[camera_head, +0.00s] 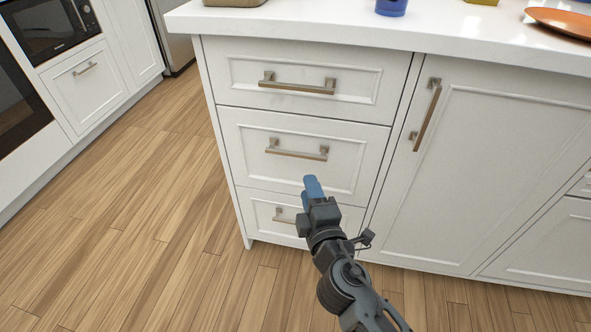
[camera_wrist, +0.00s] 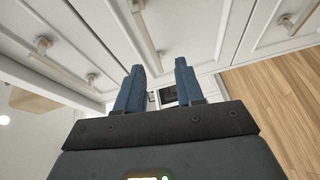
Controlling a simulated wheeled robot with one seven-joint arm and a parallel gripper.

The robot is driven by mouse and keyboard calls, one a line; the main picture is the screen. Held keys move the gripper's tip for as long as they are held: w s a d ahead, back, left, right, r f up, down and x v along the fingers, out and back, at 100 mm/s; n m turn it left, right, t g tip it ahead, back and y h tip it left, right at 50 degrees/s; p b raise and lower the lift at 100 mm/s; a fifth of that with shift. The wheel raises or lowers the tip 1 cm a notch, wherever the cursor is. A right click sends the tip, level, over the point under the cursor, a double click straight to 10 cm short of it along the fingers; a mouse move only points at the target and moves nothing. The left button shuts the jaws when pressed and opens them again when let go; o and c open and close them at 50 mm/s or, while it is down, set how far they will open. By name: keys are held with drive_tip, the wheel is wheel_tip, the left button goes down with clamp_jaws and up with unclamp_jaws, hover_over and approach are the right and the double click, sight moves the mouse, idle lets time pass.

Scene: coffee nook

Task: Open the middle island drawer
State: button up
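The middle island drawer (camera_head: 245,150) is the second of three stacked white drawers and is shut, its front flush with the others. Its brushed-metal bar handle (camera_head: 296,154) runs across the front; in the wrist view this handle (camera_wrist: 147,28) shows at the top, ahead of the fingers. My gripper (camera_head: 312,187) has blue fingers and is just below the handle in the head view, apart from it. In the wrist view my gripper (camera_wrist: 160,82) is open, with an empty gap between its two fingers.
The top drawer handle (camera_head: 297,84) is above and the bottom drawer handle (camera_head: 285,214) is partly hidden by my gripper. A cabinet door with an upright handle (camera_head: 427,115) stands to the right. The counter (camera_head: 300,28) overhangs the drawers. Wood floor (camera_head: 130,200) at the left is clear.

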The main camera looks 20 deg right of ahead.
sight(296, 157)
drive_tip(key=shift+n+t+h, duration=0.4)
drive_tip(key=x, duration=0.7)
drive_tip(key=a+r+b+x, duration=0.1)
drive_tip(key=x, duration=0.3)
drive_tip(key=shift+w+d, duration=0.1)
drive_tip(key=shift+w, duration=0.3)
clamp_jaws()
